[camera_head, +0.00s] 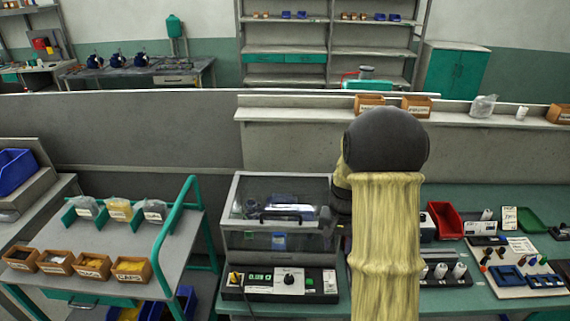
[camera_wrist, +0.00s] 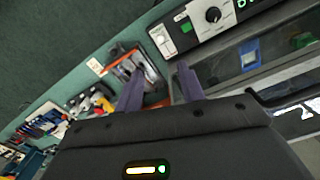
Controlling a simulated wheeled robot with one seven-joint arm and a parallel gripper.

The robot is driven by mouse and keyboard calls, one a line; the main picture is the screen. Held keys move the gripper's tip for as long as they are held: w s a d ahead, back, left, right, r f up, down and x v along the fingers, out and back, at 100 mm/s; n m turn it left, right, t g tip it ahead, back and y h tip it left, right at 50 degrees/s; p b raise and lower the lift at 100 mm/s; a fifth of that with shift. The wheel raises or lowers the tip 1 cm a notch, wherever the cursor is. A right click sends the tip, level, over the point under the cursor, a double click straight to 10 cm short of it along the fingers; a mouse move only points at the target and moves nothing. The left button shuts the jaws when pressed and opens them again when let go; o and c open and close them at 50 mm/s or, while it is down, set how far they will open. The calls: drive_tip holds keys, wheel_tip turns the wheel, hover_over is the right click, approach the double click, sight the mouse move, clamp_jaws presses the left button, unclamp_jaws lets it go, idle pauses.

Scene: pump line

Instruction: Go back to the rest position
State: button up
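My gripper (camera_wrist: 161,73) shows in the wrist view with its two dark fingers apart. Nothing shows held between them. It is over the green bench, with an orange-edged tray (camera_wrist: 150,62) of tools beyond the fingertips and a control panel (camera_wrist: 210,20) with a black knob at the upper right. In the head view my own arm, in a yellowish sleeve with a dark joint on top, rises in front of the bench. It hides my gripper there.
A clear-lidded box (camera_head: 278,213) stands left of my arm, with a knobbed control panel (camera_head: 287,284) in front of it. A red bin (camera_head: 445,220) and a board of small parts (camera_head: 515,262) lie to the right. A green-framed cart (camera_head: 120,241) with labelled bins stands at left.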

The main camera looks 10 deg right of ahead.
drive_tip(key=s+a+r+n+t, duration=0.1)
drive_tip(key=s+a+r+n, duration=0.2)
drive_tip(key=s+a, duration=0.3)
drive_tip(key=s+a+r+n+t, duration=0.1)
drive_tip(key=s+a+r+n, duration=0.2)
drive_tip(key=s+a, duration=0.3)
drive_tip(key=shift+s+a+n+t, duration=0.3)
drive_tip(key=shift+s+a+n, duration=0.1)
drive_tip(key=shift+s, duration=0.4)
drive_tip(key=shift+r, duration=0.1)
drive_tip(key=shift+w, duration=0.15)
idle(2.3)
